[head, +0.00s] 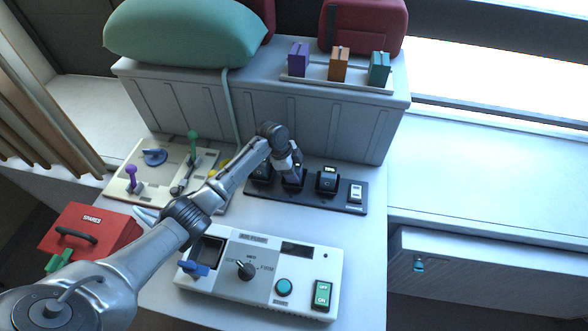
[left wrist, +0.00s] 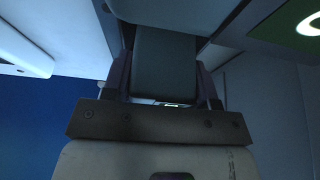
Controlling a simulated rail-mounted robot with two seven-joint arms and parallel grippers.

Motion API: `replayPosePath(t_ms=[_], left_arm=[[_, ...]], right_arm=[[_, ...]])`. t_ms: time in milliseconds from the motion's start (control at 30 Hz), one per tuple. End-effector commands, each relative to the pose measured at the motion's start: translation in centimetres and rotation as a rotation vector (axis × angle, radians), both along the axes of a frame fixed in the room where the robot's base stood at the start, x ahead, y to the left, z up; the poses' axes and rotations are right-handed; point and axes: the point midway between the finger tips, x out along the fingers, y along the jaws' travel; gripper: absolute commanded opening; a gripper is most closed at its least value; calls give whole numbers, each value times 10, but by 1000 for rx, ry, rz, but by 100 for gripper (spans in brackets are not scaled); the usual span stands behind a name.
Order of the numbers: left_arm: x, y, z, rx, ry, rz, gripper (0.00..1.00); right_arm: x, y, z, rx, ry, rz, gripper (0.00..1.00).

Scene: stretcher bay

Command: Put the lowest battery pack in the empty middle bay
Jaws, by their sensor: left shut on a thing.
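The dark charger base (head: 345,203) lies on the table in front of the grey cabinet. One black battery pack (head: 327,180) stands upright in its right bay. Another dark pack (head: 261,174) shows at the left bay, partly covered by my arm. My left gripper (head: 293,178) is over the middle bay, pointing down. In the left wrist view the gripper (left wrist: 165,92) is shut on a dark grey battery pack (left wrist: 165,65). The middle bay is hidden by the gripper, so I cannot tell how far down the held pack is. My right gripper is out of view.
A switch (head: 356,193) sits at the charger's right end. A lever panel (head: 125,187) is left of it, and a white control box (head: 225,285) is in front. A red spares box (head: 85,230) stands at left. Coloured blocks stand on a rack (head: 350,82) above.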

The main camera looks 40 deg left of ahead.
Motion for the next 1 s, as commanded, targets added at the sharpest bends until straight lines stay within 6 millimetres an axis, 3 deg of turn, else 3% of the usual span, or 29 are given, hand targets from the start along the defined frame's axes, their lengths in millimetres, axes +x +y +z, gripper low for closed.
replayPosePath(t_ms=[33, 67, 300, 667, 1000], left_arm=[[0, 0, -1, 0, -1, 0, 14], [0, 0, -1, 0, 0, 0, 56], [0, 0, -1, 0, 0, 0, 79], [0, 0, 8, 1, -1, -1, 79], [-11, 21, 63, 3, -3, -1, 79]], right_arm=[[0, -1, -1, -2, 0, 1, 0], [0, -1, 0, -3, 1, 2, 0], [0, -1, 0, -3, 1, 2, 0], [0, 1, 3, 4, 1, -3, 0], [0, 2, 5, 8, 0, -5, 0]])
